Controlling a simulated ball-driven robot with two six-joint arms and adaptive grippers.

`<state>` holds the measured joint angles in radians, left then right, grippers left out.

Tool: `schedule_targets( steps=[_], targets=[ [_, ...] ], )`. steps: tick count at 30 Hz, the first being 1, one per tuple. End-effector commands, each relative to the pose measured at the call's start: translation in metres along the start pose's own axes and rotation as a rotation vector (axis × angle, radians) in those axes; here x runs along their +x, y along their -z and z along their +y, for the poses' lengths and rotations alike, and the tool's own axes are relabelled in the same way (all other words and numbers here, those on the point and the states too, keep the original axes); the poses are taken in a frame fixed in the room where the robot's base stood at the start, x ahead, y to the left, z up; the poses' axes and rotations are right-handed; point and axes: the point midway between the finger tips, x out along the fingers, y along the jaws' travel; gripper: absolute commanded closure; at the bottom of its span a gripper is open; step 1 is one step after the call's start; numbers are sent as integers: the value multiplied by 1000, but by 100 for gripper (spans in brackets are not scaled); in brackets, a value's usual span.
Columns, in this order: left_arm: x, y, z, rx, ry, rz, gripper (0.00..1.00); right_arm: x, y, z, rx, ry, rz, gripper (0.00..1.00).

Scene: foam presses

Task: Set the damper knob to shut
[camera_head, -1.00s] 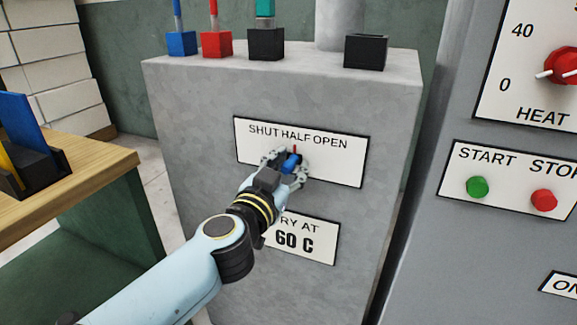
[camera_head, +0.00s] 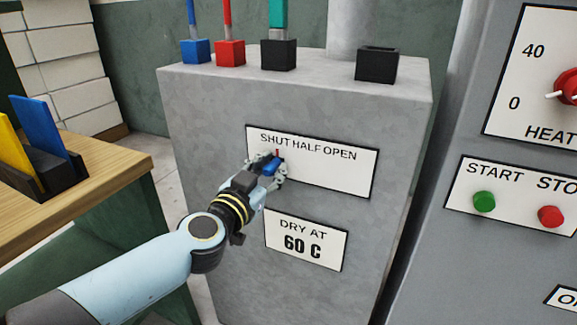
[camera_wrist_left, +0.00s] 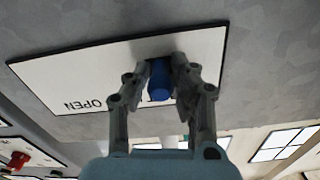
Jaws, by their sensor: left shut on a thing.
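The damper knob (camera_head: 270,167) is a small blue piece with a red pointer, on a white label plate (camera_head: 345,176) reading SHUT, HALF and OPEN. The red pointer stands upright just below the word SHUT, toward the plate's left end. My left gripper (camera_head: 266,174) is shut on the knob. In the left wrist view the two fingers (camera_wrist_left: 160,76) sit on either side of the blue knob (camera_wrist_left: 159,84) against the plate (camera_wrist_left: 75,82). The fingers partly hide the knob in the head view. My right gripper is not in view.
A second plate (camera_head: 332,258) reading DRY AT 60 C is below, on the grey cabinet (camera_head: 215,120). Blue, red and black holders stand on top. At right is a panel with green (camera_head: 484,201) and red (camera_head: 551,216) buttons. A wooden table (camera_head: 120,159) is at left.

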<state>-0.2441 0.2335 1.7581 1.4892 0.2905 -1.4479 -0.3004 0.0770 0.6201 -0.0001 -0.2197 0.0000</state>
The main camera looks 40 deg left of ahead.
Motion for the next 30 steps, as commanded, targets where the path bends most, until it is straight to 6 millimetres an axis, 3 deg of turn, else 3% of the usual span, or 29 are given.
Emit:
schedule_targets(
  steps=[10,11,16,30],
  targets=[
    [0,-2,-6,0,5,-1,100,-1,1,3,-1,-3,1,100],
    [0,-2,-6,0,6,-1,74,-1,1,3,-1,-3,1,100],
    [0,-2,-6,1,7,-1,54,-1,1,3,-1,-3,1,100],
    [0,-2,-6,1,5,-1,54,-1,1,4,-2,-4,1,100]
  ],
)
